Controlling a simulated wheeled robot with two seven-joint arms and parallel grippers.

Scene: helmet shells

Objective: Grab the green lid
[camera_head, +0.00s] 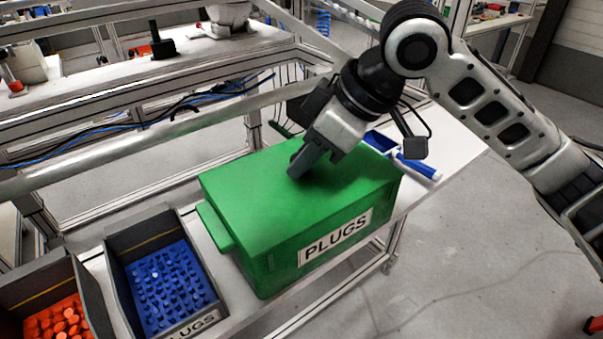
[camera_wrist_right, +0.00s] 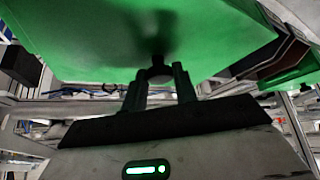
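The green lid (camera_head: 265,195) lies on top of the green box (camera_head: 285,262) labelled "PLUGS", in the middle of the head view. My right gripper (camera_head: 297,170) comes down from the upper right and its fingertips are at the lid's top. In the right wrist view the green lid (camera_wrist_right: 90,40) fills the upper part. A small dark knob (camera_wrist_right: 158,73) shows between the two spread fingers of my right gripper (camera_wrist_right: 159,80). I cannot tell whether the fingers touch it. My left gripper is not in view.
A dark bin with blue plugs (camera_head: 165,280) and a bin with orange plugs (camera_head: 58,325) stand left of the box. A blue and white object (camera_head: 415,168) lies on the table behind the box's right end. Metal frames with cables stand behind.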

